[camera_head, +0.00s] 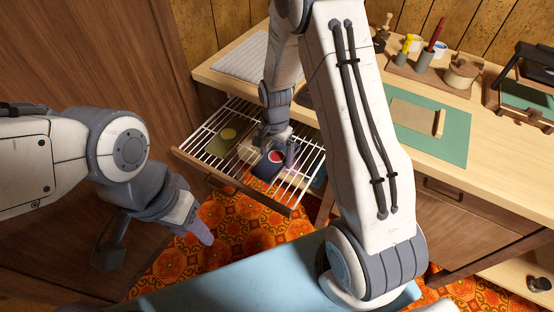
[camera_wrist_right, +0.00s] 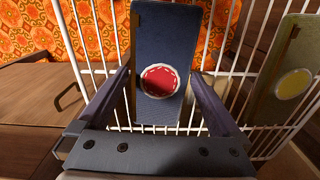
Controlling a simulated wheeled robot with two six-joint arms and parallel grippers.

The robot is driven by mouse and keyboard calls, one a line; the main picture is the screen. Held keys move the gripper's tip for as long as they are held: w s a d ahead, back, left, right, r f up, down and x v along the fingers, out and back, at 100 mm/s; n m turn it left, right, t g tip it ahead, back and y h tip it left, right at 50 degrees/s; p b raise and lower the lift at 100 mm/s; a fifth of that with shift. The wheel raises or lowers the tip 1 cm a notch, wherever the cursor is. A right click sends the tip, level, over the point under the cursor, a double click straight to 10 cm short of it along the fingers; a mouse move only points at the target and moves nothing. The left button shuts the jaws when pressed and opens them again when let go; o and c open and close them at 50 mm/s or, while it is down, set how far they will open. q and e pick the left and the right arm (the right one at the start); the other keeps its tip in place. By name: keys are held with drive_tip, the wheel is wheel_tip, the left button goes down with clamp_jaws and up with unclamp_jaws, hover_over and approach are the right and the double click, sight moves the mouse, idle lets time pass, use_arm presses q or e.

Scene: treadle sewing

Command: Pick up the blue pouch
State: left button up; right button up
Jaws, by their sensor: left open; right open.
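The blue pouch (camera_wrist_right: 158,38) has a red round patch with a pale stitched edge. It lies on a white wire rack, and in the head view the pouch (camera_head: 267,166) is partly hidden by my right gripper. My right gripper (camera_head: 274,143) is over the pouch. In the right wrist view the open fingers of my right gripper (camera_wrist_right: 162,85) stand on either side of the pouch, with small gaps showing near the tips. My left gripper (camera_head: 158,240) is open and empty, low at the left, away from the rack.
A green pouch (camera_head: 222,143) with a yellow patch lies beside the blue one on the wire rack (camera_head: 185,152). The wooden bench (camera_head: 490,150) behind holds a green mat (camera_head: 455,135), a grey striped pad (camera_head: 243,60) and a tool holder (camera_head: 420,75). Patterned orange floor (camera_head: 215,228) lies below.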

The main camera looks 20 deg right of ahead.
drive_tip(key=shift+f, duration=0.1)
drive_tip(key=c, duration=1)
